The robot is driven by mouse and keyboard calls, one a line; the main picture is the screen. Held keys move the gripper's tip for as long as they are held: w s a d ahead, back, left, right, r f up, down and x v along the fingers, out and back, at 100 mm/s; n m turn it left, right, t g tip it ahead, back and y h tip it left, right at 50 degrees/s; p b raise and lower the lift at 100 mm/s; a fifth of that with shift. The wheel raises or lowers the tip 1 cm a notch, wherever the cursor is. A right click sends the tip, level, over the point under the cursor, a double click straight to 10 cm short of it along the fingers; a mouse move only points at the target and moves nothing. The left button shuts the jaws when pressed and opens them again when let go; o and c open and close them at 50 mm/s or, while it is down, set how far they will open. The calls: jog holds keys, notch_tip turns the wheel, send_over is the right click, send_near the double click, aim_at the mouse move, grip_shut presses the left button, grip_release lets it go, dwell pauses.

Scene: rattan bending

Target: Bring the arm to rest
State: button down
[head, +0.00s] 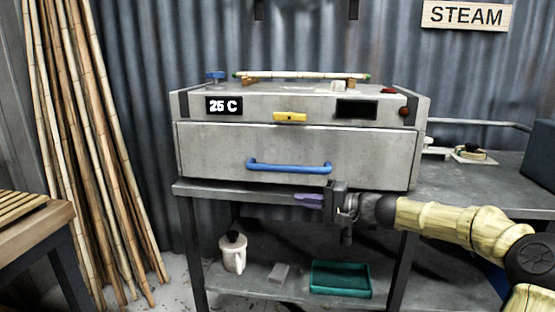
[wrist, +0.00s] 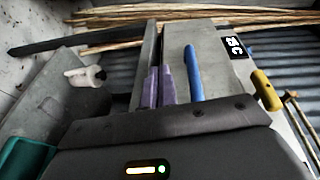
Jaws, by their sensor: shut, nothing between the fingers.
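My gripper (head: 308,200) is at the front of the steam box, just below its blue handle (head: 290,167) and near the bench's front edge. Its purple fingers point left and are shut with nothing between them. In the wrist view, the fingers (wrist: 160,85) stand close together beside the blue handle (wrist: 193,74); I cannot tell if they touch it. My arm reaches in from the right, with pale yellow links. The steam box (head: 220,148) is grey, its front panel is closed, and its display reads 25 C.
A bamboo piece (head: 300,75) lies across small supports on the box top. The metal bench (head: 470,185) has clear room at right. Bamboo poles (head: 85,140) lean at left.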

jog(key=s+a+f+n+g+h, duration=0.1)
jog(key=s+a+f+g+h, duration=0.3)
jog(key=f, duration=0.5)
jog(key=s+a+f+n+g+h, duration=0.1)
jog(key=s+a+f+h, duration=0.15)
jog(key=s+f, duration=0.45)
jog(key=s+d+f+n+h, duration=0.1)
jog(key=s+d+f+h, duration=0.25)
jog(key=s+d, duration=0.4)
jog(key=s+d+f+n+h, duration=0.1)
jog(key=s+d+f+h, duration=0.3)
jog(key=s, duration=0.7)
notch_tip(320, 180, up, 38)
jog(key=h+p, duration=0.1)
jog(key=p, duration=3.5)
jog(key=shift+d+p, duration=0.2)
jog(key=shift+p, duration=0.2)
jog(key=shift+w, duration=0.1)
jog(key=c, duration=2.2)
grip_release()
